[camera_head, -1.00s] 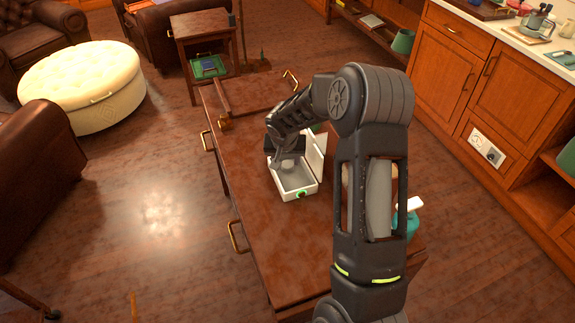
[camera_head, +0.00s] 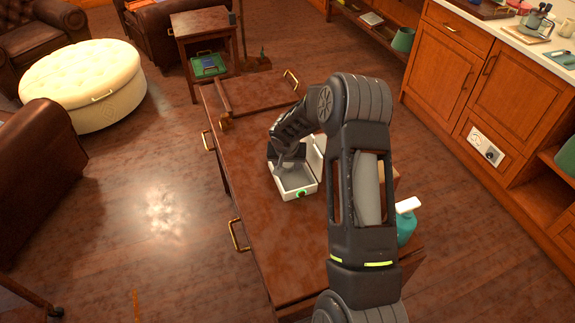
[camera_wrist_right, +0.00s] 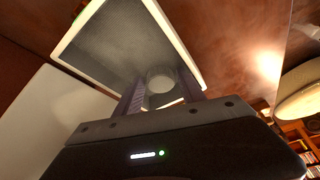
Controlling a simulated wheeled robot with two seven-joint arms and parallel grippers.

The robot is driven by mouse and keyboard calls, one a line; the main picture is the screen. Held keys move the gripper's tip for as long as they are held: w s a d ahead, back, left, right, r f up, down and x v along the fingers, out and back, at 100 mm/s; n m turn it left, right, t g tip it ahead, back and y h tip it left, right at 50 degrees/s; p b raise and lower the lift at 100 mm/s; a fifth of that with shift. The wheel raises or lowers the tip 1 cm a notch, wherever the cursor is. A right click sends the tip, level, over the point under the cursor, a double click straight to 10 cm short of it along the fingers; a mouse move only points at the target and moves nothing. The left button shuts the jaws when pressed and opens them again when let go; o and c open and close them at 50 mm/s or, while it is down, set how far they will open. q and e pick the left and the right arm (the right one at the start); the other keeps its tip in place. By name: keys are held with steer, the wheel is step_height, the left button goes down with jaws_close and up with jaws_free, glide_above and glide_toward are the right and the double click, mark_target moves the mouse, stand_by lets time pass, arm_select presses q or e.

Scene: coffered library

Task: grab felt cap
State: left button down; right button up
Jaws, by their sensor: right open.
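A white box (camera_head: 296,193) with its lid open to the right stands on the brown table. A small pale grey round thing, which looks like the felt cap (camera_wrist_right: 160,80), lies inside the box's grey interior in the right wrist view. In the head view my arm and gripper largely cover it. My right gripper (camera_head: 282,161) reaches down over the box's far part. In the right wrist view its two dark fingers are apart, one on each side of the cap; I cannot tell whether they touch it. My left gripper is out of view.
The table (camera_head: 265,225) has clear top in front and left of the box. A teal bottle with a white top (camera_head: 407,222) stands at its right edge, beside my arm. A cream ottoman (camera_head: 85,80) and wooden cabinets (camera_head: 465,85) are farther off.

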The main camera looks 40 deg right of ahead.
stand_by(0.3)
jaws_close()
stand_by(0.4)
